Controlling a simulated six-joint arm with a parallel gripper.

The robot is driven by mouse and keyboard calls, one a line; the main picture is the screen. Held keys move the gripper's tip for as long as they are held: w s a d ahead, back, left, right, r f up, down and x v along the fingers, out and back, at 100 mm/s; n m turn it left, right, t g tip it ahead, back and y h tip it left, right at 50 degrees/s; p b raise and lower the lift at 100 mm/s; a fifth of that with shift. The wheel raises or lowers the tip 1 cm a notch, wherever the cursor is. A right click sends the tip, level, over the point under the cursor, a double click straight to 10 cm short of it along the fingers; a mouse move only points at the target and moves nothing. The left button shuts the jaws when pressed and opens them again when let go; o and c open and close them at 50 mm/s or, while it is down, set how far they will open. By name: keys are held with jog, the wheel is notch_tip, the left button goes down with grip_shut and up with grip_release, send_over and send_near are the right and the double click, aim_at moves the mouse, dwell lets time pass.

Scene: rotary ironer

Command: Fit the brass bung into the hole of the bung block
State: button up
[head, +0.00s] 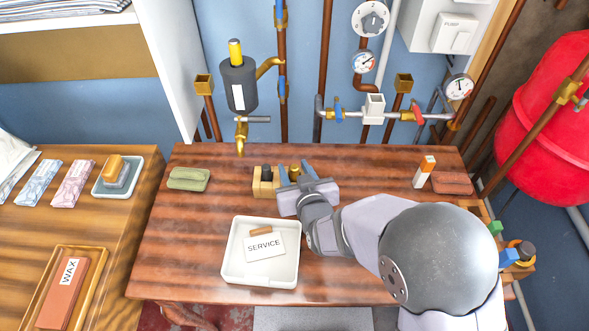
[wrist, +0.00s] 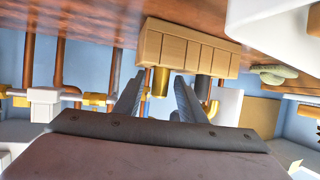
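The bung block (head: 257,188) is a light wooden block standing on the bench top. In the wrist view, which is upside down, the block (wrist: 190,50) shows its grooved side. A brass bung (head: 295,171) stands upright at the block's right part. In the wrist view the bung (wrist: 160,79) lies between my fingertips with gaps on both sides. I cannot tell how deep it sits. A dark cylinder (wrist: 203,87) stands on the block beside it. My gripper (head: 294,172) is open around the bung, and its palm hides part of the block in the head view.
A white tray (head: 234,272) with a "SERVICE" card stands in front of the block. A brass tap (head: 241,135) and pipes line the wall behind. An orange-and-white item (head: 424,171) stands at the right.

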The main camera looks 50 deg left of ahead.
jog(key=shift+r, duration=0.15)
jog(key=shift+r, duration=0.1)
jog(key=v, duration=1.2)
